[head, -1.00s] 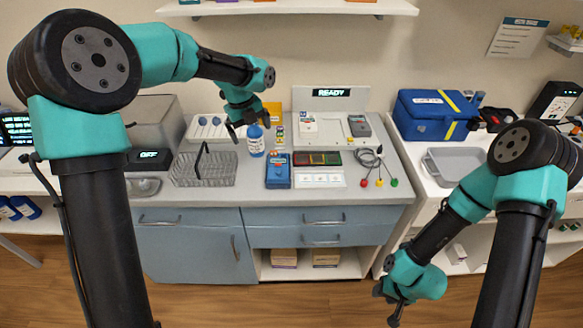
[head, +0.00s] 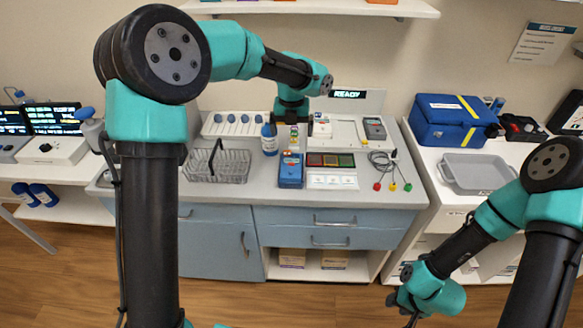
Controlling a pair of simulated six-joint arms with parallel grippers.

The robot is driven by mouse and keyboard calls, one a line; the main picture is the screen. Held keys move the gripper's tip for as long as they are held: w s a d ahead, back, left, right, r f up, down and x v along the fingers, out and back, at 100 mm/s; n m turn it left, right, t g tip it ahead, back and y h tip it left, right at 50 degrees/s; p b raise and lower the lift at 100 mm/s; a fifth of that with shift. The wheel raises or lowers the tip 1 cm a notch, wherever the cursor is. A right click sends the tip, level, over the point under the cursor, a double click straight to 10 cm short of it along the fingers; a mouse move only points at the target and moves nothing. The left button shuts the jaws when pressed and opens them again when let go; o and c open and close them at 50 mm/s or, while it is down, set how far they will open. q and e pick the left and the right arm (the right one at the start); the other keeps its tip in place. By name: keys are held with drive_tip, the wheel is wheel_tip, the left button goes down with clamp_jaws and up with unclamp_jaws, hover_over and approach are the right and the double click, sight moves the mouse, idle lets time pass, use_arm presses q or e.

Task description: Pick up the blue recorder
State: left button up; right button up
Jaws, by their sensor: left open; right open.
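The blue recorder (head: 290,172) is a small upright-rectangular blue box with a lighter panel on its front half. It lies on the grey counter near the middle of the head view. My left gripper (head: 292,138) is open and points down, just behind and above the recorder in the picture. I cannot tell its exact height above the counter. My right gripper (head: 408,314) is open and hangs low at the right, in front of the cabinets and far from the recorder.
A wire basket (head: 217,168) and a blue bottle (head: 269,139) stand left of the recorder. A blue case (head: 445,120) and a grey tray (head: 475,172) are further right.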

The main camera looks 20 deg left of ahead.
use_arm(q)
hover_over(291, 163)
wheel_tip(291, 163, down, 8)
drive_tip(key=shift+s+d+f, duration=0.15)
drive_tip(key=shift+f, duration=0.1)
drive_tip(key=shift+f, duration=2.6)
drive_tip(key=shift+c, duration=0.2)
drive_tip(key=c, duration=1)
drive_tip(key=shift+o, duration=0.2)
drive_tip(key=shift+r, duration=0.15)
